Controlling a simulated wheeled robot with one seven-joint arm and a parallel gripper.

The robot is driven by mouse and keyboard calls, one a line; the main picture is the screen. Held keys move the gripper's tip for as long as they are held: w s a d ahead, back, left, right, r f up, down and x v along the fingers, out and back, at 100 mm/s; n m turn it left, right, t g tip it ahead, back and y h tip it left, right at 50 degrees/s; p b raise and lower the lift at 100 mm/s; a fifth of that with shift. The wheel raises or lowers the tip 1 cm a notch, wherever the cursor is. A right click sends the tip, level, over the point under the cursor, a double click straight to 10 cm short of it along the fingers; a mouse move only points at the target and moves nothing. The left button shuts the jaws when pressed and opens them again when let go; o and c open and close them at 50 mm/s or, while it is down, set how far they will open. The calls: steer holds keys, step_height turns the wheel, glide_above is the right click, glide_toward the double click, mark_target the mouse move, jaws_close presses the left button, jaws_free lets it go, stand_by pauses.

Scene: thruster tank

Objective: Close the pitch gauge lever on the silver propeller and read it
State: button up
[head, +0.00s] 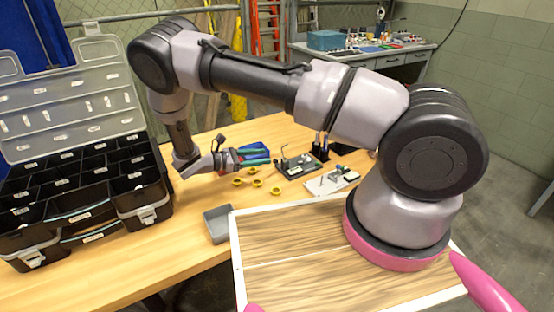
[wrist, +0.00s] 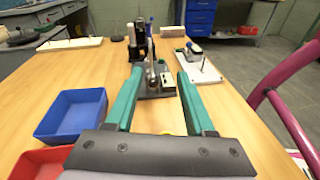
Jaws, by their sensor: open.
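My gripper (head: 267,157) is open, with two teal fingers; in the wrist view (wrist: 160,73) the gap between them is empty. Just beyond the fingertips stands a fixture on a dark base (wrist: 158,92), with small upright silver and dark parts. It also shows in the head view (head: 296,168), right of the fingertips. The silver propeller and the gauge lever are too small to tell apart on it, and the lever's position cannot be read. The fingers appear apart from the fixture.
A white plate (wrist: 200,68) with posts and a small device lies to the right. Several yellow propellers (head: 238,182) lie below my gripper in the head view. A blue bin (wrist: 72,115) and red bin (wrist: 38,166) are left. A black holder (wrist: 140,47) stands behind the fixture.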

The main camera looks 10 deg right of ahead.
mark_target(276, 160)
steer(key=f+n+t, duration=0.1)
steer(key=a+f+n+t, duration=0.1)
steer(key=f, duration=0.1)
steer(key=f+h, duration=0.1)
steer(key=shift+a+f+n+t, duration=0.25)
steer(key=shift+n+t, duration=0.15)
steer(key=x, duration=1)
steer(key=shift+d, duration=0.3)
steer(key=shift+c, duration=0.3)
jaws_close()
